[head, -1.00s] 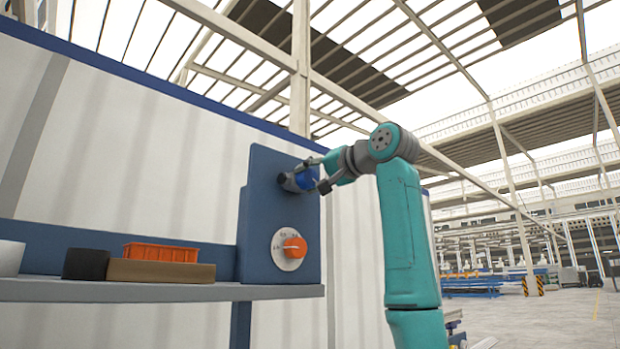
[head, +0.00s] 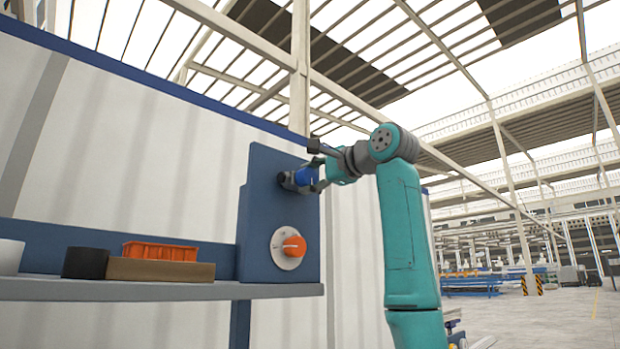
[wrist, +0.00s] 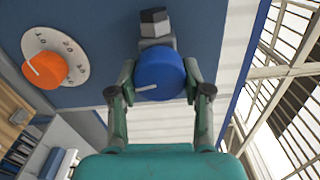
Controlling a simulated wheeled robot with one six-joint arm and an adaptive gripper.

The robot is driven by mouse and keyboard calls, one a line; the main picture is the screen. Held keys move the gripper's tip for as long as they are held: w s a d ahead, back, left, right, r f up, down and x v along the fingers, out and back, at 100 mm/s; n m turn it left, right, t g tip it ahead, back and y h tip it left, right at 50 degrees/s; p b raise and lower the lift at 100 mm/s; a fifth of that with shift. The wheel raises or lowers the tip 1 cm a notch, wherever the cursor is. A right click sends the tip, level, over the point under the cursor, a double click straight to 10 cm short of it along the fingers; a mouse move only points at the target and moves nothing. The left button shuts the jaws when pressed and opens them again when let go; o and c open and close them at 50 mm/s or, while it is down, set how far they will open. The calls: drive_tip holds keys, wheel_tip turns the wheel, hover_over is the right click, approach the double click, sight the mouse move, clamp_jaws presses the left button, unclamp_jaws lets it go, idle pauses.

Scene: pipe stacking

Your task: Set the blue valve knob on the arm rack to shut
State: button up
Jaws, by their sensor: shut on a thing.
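The blue valve knob (head: 304,177) is on the upper part of the upright blue panel (head: 262,200) at the shelf's right end. In the wrist view the round blue knob (wrist: 161,75) shows a pale pointer line toward the lower left. My gripper (head: 312,180) is shut on the blue knob, and in the wrist view its two fingers (wrist: 157,88) sit on the knob's left and right sides. A dark grey block-like fitting (wrist: 155,24) sits beside the knob on the panel. The marks around the blue knob are not readable.
An orange knob (head: 294,246) on a pale dial (head: 280,256) sits lower on the same panel. The shelf (head: 120,290) holds an orange bin (head: 160,251), a brown block (head: 160,271), a dark cylinder (head: 85,263) and a white object (head: 10,257). The space right of my arm is open.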

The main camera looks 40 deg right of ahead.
drive_tip(key=shift+f+m, duration=0.1)
drive_tip(key=shift+m, duration=0.9)
drive_tip(key=o, duration=1.2)
drive_tip(key=shift+c, duration=0.2)
drive_tip(key=s, duration=1.2)
drive_tip(key=shift+d, duration=0.2)
